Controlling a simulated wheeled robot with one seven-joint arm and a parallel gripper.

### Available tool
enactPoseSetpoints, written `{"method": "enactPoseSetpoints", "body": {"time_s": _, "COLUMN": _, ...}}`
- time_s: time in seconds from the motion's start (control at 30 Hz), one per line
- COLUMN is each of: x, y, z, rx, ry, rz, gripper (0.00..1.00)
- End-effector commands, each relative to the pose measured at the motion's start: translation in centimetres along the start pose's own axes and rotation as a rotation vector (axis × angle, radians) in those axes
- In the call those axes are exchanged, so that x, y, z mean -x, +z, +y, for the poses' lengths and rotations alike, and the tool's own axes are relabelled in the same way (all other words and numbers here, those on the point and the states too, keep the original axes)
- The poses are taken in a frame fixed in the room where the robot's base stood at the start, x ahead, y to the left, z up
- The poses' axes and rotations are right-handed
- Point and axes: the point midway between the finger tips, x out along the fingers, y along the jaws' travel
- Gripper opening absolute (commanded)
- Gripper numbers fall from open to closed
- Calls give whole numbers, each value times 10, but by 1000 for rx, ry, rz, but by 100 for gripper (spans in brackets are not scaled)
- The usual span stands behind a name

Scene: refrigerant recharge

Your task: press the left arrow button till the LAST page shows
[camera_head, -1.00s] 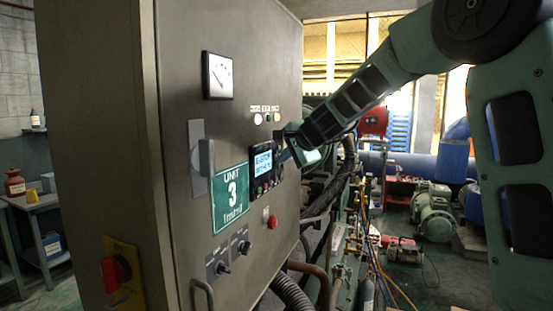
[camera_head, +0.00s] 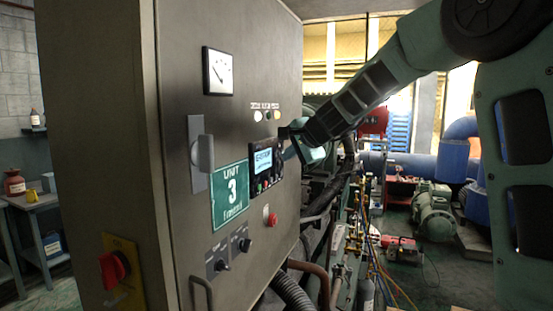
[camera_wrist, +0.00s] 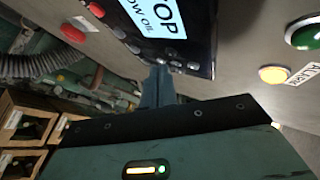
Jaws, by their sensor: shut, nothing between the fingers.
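The control panel's display (camera_head: 264,160) is lit pale blue. In the wrist view the display (camera_wrist: 151,22) is cut off at the top and shows "OP" in large letters and "OW OIL" below. Small dark buttons (camera_wrist: 135,48) run along the display unit's edge; their arrow marks cannot be read, so I cannot tell which is the left arrow. My gripper (camera_wrist: 158,72) is shut, its tips at the row of buttons. I cannot tell whether they touch. In the head view my gripper (camera_head: 287,141) is at the display unit's right side.
The grey cabinet (camera_head: 240,75) carries a gauge (camera_head: 217,71), a handle (camera_head: 202,152), a green "UNIT 3" sign (camera_head: 230,194), a red button (camera_head: 270,218) and two knobs below. Hoses and pipes lie right of the cabinet. The wrist view shows a yellow lamp (camera_wrist: 273,74).

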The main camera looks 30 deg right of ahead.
Motion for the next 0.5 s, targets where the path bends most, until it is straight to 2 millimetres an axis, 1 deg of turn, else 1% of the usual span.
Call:
{"method": "enactPoseSetpoints", "body": {"time_s": 0.27, "x": 1, "y": -1, "z": 1, "rx": 0, "ry": 0, "rz": 0, "gripper": 0}}
{"method": "enactPoseSetpoints", "body": {"time_s": 0.5, "x": 14, "y": -11, "z": 13, "rx": 1, "ry": 0, "rz": 2, "gripper": 0}}
